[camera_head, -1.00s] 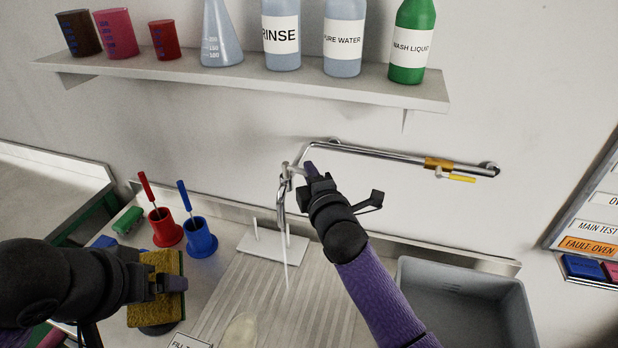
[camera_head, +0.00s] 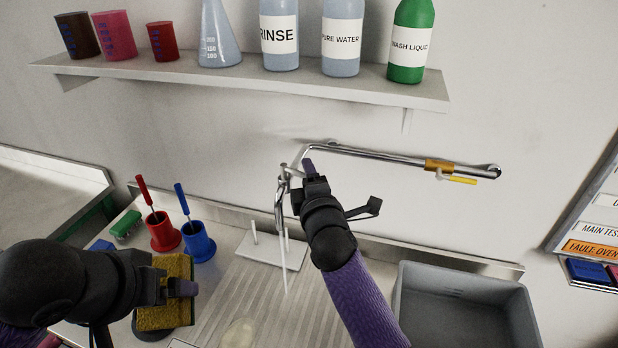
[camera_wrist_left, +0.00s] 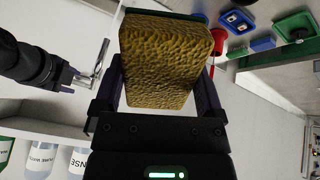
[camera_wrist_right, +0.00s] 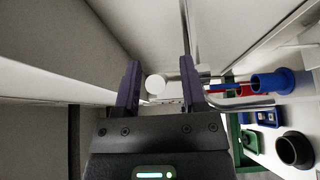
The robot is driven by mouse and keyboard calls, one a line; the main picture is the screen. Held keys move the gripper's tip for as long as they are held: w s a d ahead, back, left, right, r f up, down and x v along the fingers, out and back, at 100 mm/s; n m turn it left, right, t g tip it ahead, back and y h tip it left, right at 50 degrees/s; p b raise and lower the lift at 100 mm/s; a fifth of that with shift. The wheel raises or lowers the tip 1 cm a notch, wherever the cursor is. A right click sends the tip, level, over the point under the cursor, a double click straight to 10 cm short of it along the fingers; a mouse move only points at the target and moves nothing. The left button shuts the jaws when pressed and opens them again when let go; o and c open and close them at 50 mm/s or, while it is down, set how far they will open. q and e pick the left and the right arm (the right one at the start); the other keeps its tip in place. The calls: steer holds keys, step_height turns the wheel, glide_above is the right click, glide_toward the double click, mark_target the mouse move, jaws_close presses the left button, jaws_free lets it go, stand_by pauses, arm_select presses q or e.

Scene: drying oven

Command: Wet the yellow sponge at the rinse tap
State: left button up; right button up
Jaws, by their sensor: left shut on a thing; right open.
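The yellow sponge (camera_head: 166,316) is gripped by my left gripper (camera_head: 180,288) at the lower left, above the counter. In the left wrist view the sponge (camera_wrist_left: 165,60) fills the space between the fingers. The rinse tap (camera_head: 281,205) is a metal spout on a wall pipe. My right gripper (camera_head: 309,168) is at the top of the tap. In the right wrist view its fingers are apart, with a white round part (camera_wrist_right: 155,84) between them. Whether they touch it is unclear.
A ribbed draining surface (camera_head: 250,300) lies below the tap, with a white pegged stand (camera_head: 268,249) behind. Red (camera_head: 163,232) and blue (camera_head: 199,241) brush holders stand left. A grey basin (camera_head: 465,290) is at right. The bottle shelf (camera_head: 250,82) overhangs the tap.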

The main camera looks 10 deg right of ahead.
steer(key=s+p, duration=0.1)
steer(key=s, duration=1.1)
steer(key=shift+d, duration=0.3)
